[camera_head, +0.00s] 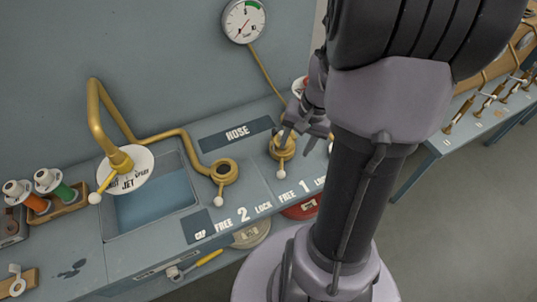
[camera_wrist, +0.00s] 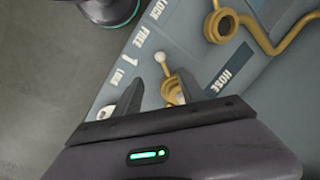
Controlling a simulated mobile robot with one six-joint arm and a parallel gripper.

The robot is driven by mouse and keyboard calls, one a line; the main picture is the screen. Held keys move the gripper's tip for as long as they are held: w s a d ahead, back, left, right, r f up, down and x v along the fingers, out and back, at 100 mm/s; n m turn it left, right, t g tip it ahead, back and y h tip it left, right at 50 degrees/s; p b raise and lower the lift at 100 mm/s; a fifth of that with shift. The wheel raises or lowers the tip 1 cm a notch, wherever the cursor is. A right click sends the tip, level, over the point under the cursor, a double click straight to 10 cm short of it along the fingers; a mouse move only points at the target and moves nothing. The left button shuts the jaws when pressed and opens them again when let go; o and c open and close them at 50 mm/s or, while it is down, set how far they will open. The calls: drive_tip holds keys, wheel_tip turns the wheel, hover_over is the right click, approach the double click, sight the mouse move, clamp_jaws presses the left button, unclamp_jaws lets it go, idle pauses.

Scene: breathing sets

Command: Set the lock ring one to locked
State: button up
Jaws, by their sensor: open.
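Lock ring one (camera_head: 283,143) is a brass ring with a short lever ending in a white ball knob (camera_head: 281,163), on the bench behind the "FREE 1 LOCK" lettering (camera_head: 305,186). The knob points toward the FREE side. In the wrist view, the ring (camera_wrist: 172,90) shows partly between the fingertips, with its knob (camera_wrist: 160,57) beyond them. My gripper (camera_head: 298,141) is open, its fingers close above the ring and slightly right of it in the head view. It also shows in the wrist view (camera_wrist: 158,92). Whether a finger touches the ring cannot be told.
A second brass ring (camera_head: 223,171) with a white knob and bent pipe stands left, by the "2" lettering. A sink (camera_head: 150,203), a JET disc (camera_head: 126,170) and spools are farther left. A gauge (camera_head: 244,20) hangs on the wall. My arm hides the bench's right part.

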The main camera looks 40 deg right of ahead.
sight(282, 173)
drive_tip(key=f+b, duration=0.2)
drive_tip(key=f, duration=0.3)
drive_tip(key=w+a+f+b, duration=0.1)
drive_tip(key=f+b, duration=0.1)
drive_tip(key=f, duration=0.3)
drive_tip(key=w+f+b, duration=0.1)
drive_tip(key=f+b, duration=0.1)
drive_tip(key=f, duration=0.3)
drive_tip(key=shift+w+a+f, duration=0.15)
drive_tip(key=shift+w+a, duration=0.1)
drive_tip(key=shift+a, duration=0.15)
clamp_jaws()
